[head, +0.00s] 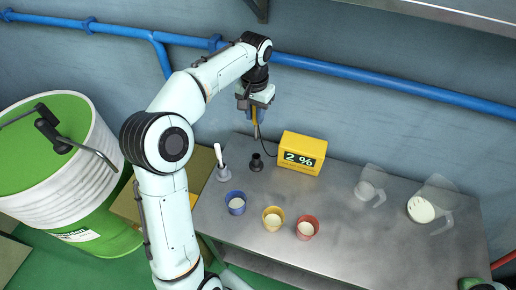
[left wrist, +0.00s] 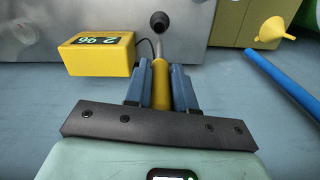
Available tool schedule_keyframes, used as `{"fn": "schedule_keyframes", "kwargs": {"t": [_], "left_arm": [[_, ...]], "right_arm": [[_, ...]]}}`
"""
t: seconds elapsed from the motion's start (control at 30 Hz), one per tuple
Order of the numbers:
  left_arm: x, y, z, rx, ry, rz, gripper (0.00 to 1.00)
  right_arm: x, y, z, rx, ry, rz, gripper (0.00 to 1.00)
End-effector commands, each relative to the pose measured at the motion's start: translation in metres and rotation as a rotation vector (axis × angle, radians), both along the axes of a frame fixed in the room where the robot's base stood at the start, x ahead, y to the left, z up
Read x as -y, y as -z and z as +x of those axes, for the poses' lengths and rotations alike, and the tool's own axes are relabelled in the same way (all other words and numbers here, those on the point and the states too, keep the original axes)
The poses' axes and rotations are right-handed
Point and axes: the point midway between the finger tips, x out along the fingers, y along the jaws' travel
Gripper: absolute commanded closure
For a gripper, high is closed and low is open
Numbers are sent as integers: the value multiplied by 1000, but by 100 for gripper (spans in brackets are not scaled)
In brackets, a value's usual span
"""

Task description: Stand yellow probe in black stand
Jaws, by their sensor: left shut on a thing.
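The yellow probe (head: 254,115) hangs upright with its thin grey tip down, above the cart top. My left gripper (head: 255,104) is shut on it. In the left wrist view the probe's yellow handle (left wrist: 160,82) sits between the two blue fingers of my left gripper (left wrist: 159,80), its grey shaft pointing away. The small black stand (head: 257,163) is on the cart below the probe, with a gap between them. The stand also shows in the left wrist view (left wrist: 159,20), near the tip. My right gripper is not in view.
Blue (head: 236,203), yellow (head: 273,219) and red (head: 307,228) cups stand in front. Clear jugs (head: 370,187) are further right; the metal top between is free.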

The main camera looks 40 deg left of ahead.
Motion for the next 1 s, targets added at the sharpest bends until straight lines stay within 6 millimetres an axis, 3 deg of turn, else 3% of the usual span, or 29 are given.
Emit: {"fn": "schedule_keyframes", "kwargs": {"t": [0.03,0.1,0.3,0.53,0.8,1.0], "left_arm": [[0,20,-3,-9,0,-1,100],[0,39,-3,-8,1,-1,100],[0,79,-1,-3,0,0,100],[0,98,0,-2,1,-1,100],[0,142,-1,-3,0,-1,100],[0,148,0,1,1,-1,100]], "right_arm": [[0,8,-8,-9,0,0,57],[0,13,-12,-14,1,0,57],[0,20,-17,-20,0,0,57],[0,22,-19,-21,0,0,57],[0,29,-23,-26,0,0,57],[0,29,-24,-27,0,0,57]]}}
